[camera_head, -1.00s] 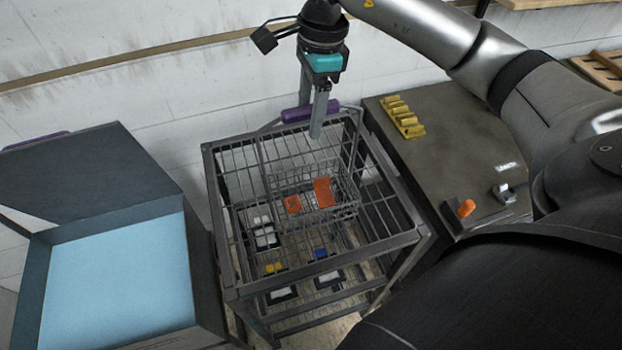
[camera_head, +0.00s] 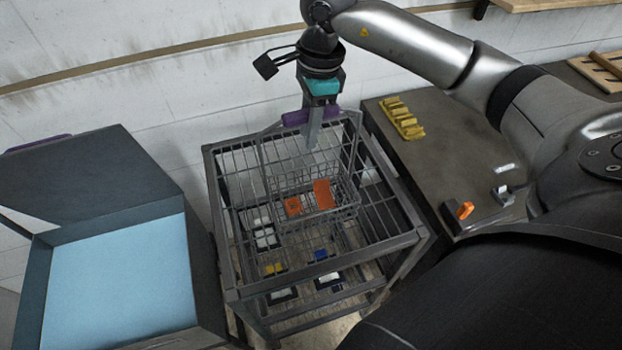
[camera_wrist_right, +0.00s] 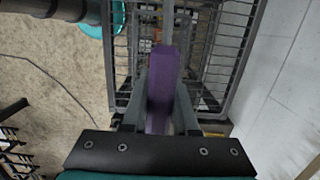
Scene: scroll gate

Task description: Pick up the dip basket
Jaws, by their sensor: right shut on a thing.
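The dip basket (camera_head: 318,212) is a wire basket with a tall wire handle and a purple grip (camera_head: 296,117). It holds two orange pieces (camera_head: 322,194) and sits at the wire rack's top, though I cannot tell whether it touches the rack. My right gripper (camera_head: 312,135) comes down from above and is shut on the purple grip. In the right wrist view the purple grip (camera_wrist_right: 163,78) lies between the two fingers. My left gripper is not in view.
The wire rack (camera_head: 335,281) has dark items with white, yellow and blue parts below. A box of light blue liquid (camera_head: 118,285) with a raised dark lid (camera_head: 80,190) stands left. A dark bench (camera_head: 440,170) with yellow blocks (camera_head: 403,118) and an orange-handled switch (camera_head: 464,210) stands right.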

